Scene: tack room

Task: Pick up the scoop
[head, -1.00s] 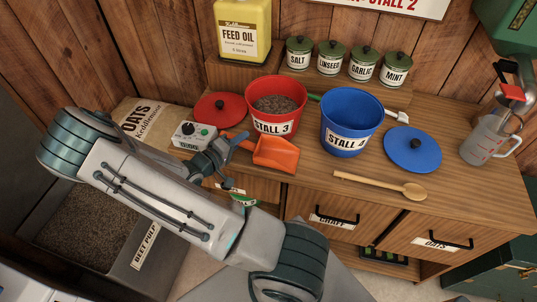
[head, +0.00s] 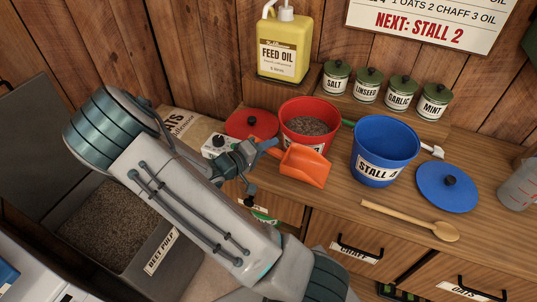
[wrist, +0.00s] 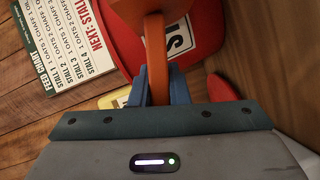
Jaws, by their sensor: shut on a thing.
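The orange scoop (head: 305,167) is in front of the red STALL 3 bucket (head: 311,108) in the head view and covers part of its label. My gripper (head: 262,147) reaches in from the left and is shut on the scoop's handle. In the wrist view the blue fingers (wrist: 158,88) clasp the orange handle (wrist: 157,58) from both sides. The scoop appears slightly above the wooden counter (head: 335,200); the exact gap cannot be told.
A blue STALL 4 bucket (head: 385,145) stands right of the scoop. A blue lid (head: 447,188) and a wooden spoon (head: 412,221) lie further right. A red lid (head: 250,124) and a small white box (head: 217,146) are beside my gripper. A feed oil jug (head: 284,45) stands behind.

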